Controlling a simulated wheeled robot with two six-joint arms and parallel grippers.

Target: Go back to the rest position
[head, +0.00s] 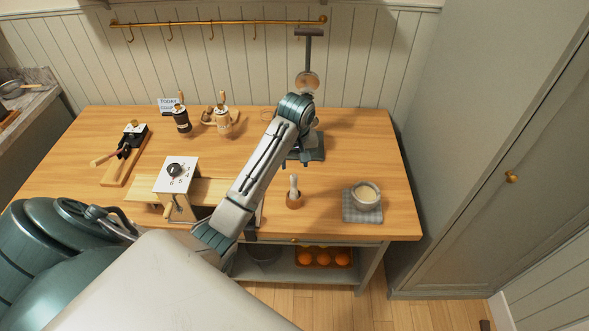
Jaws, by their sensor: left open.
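My left arm reaches in from the lower left across the wooden table. Its wrist is above the table, right of centre. My left gripper (298,160) is mostly hidden behind the wrist, with only dark tips showing below it. It is open, and I see nothing held in it. A dark teal flat piece (317,147) shows beside it; I cannot tell whether the gripper touches it. My right gripper is not in view.
A tall cabinet (470,150) stands right.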

